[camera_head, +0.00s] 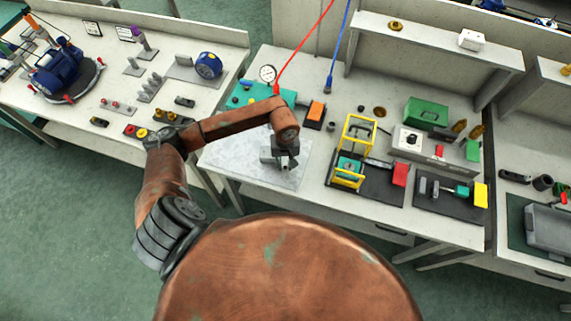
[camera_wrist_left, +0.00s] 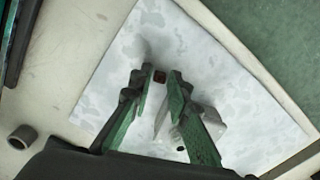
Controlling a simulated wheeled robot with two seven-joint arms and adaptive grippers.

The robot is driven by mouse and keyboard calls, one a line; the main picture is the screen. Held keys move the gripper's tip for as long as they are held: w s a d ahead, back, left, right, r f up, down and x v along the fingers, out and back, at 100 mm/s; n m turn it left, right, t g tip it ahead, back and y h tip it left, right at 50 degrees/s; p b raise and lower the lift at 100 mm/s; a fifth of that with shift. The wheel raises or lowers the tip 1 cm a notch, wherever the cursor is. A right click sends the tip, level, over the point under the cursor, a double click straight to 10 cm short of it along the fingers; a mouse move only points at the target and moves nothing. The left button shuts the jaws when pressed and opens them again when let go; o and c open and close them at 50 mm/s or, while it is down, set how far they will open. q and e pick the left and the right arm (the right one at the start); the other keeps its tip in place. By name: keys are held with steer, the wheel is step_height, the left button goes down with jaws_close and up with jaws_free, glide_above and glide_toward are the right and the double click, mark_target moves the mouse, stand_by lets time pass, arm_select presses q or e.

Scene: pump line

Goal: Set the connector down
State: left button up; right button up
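My left gripper (camera_head: 284,160) is low over a pale marbled mat (camera_head: 237,158) on the middle bench. In the left wrist view its two green fingers (camera_wrist_left: 161,73) stand apart, with a narrow gap at the tips. A pale grey body (camera_wrist_left: 214,126) shows between and behind the fingers. These may be parts of the connector, but I cannot tell for sure. I also cannot tell whether the fingers press on it or whether it rests on the mat. My right gripper is not in view.
Behind the mat are a teal plate (camera_head: 262,94), a pressure gauge (camera_head: 267,73) and hanging red (camera_head: 278,88) and blue (camera_head: 328,84) lines. A yellow frame (camera_head: 357,132) stands to the right. A grey ring (camera_wrist_left: 23,136) lies off the mat. The mat's left part is clear.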

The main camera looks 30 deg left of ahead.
mark_target(285, 166)
arm_select(q)
steer(key=shift+o, duration=1.1)
steer(key=shift+r+p, duration=0.3)
step_height(285, 166, up, 12)
steer(key=shift+b, duration=0.45)
steer(key=shift+f, duration=0.15)
